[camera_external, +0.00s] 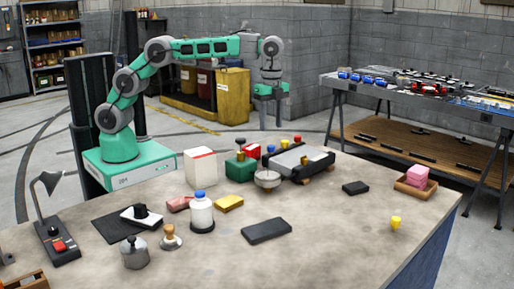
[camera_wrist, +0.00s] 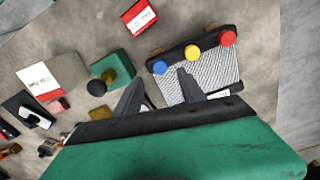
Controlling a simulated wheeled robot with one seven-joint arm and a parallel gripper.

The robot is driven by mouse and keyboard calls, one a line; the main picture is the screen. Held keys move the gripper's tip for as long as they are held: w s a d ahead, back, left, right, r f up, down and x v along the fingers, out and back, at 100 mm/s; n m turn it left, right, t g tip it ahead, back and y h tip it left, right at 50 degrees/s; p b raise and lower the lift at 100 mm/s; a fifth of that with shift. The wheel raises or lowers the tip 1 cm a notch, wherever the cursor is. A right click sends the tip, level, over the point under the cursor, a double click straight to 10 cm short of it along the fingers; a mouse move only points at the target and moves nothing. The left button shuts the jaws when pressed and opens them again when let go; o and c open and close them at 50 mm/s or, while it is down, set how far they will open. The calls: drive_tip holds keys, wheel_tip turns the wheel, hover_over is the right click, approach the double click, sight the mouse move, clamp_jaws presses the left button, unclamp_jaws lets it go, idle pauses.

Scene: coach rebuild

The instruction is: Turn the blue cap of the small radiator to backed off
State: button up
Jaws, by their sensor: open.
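The small radiator is a silver finned core with black end tanks (camera_external: 318,158), lying on the bench; in the wrist view its finned face (camera_wrist: 215,74) shows. Along one black tank sit three round caps: the blue cap (camera_wrist: 160,67), a yellow cap (camera_wrist: 192,52) and a red cap (camera_wrist: 228,38). The blue cap (camera_external: 271,149) is at the left end of the row. My gripper (camera_external: 271,122) points down, open and empty, above the radiator's cap side. In the wrist view the blue cap appears between the two spread fingertips (camera_wrist: 160,76), with no contact visible.
A green box with a black knob (camera_wrist: 113,72) stands left of the radiator, with a red box (camera_wrist: 138,17) behind. A white box (camera_external: 201,168) and a blue-capped bottle (camera_external: 202,214) stand further left. The bench front right is mostly clear.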

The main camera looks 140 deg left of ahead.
sight(271, 146)
wheel_tip(271, 146, down, 8)
drive_tip(key=shift+r, duration=0.15)
clamp_jaws()
idle(0.6)
